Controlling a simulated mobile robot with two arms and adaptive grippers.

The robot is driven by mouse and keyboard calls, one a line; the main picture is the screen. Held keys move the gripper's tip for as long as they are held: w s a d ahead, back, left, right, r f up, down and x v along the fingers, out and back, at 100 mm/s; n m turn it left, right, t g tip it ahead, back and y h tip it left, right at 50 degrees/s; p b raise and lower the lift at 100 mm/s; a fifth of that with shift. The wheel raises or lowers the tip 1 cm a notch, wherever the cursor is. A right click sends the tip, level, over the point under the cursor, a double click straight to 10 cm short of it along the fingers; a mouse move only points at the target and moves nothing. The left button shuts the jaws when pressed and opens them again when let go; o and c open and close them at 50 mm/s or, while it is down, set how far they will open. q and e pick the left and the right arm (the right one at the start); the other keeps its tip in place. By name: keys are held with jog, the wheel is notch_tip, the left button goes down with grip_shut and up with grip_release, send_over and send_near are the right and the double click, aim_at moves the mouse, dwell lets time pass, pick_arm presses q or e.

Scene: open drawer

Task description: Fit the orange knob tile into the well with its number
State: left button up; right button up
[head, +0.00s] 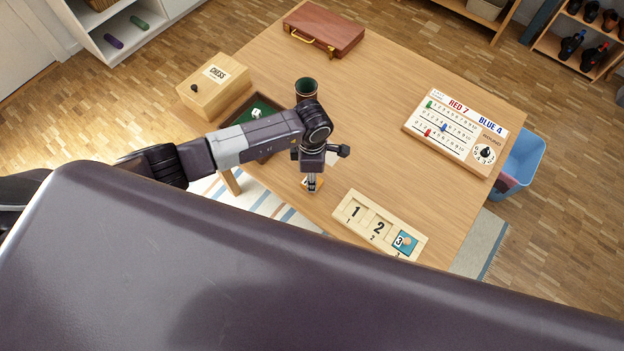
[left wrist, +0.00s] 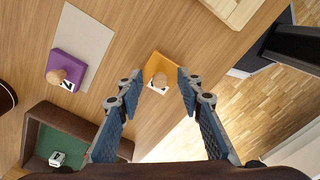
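The orange knob tile (left wrist: 162,62) lies flat on the table, with a round wooden knob and a white label; the knob partly covers its number, which I cannot read. My left gripper (left wrist: 158,80) is open, its fingers apart on either side of the tile and knob. In the head view the left gripper (head: 312,187) points down over the tile, mostly hiding it. The number board (head: 348,228) lies to the right, its wells marked 1, 2 and 3. Wells 1 and 2 look empty; a blue knob tile (head: 404,250) sits at 3. My right gripper is out of view.
A green-lined dice tray (left wrist: 35,140), a dark cup (head: 306,88) and a chess box (head: 214,88) stand left of or behind the gripper. A scoreboard (head: 455,130) lies right. The table's middle is clear.

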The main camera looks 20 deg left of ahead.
pick_arm(q)
jog(key=shift+c, duration=0.6)
grip_shut()
jog(key=shift+r, duration=0.1)
